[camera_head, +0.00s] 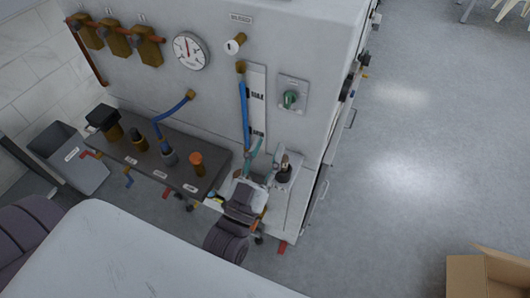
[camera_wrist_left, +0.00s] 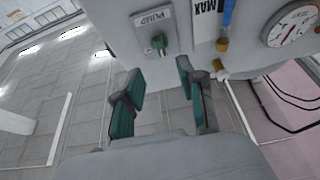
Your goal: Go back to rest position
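My left gripper (camera_head: 265,160) is in front of the white washer panel (camera_head: 215,20), low and near its right end. Its teal fingers are apart, with nothing between them. The left wrist view also shows the open left gripper (camera_wrist_left: 160,92), with the green pump knob (camera_wrist_left: 158,42) beyond the fingertips. In the head view the pump knob (camera_head: 290,98) is above and right of the gripper. My right gripper is in neither view.
The panel carries a round gauge (camera_head: 190,50), a white valve (camera_head: 235,44) and a blue level tube (camera_head: 245,115). A dark shelf (camera_head: 150,155) with several fittings juts out at left. A grey bin (camera_head: 70,155) stands beyond it. Floor at right is open, with a cardboard box (camera_head: 480,275) low right.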

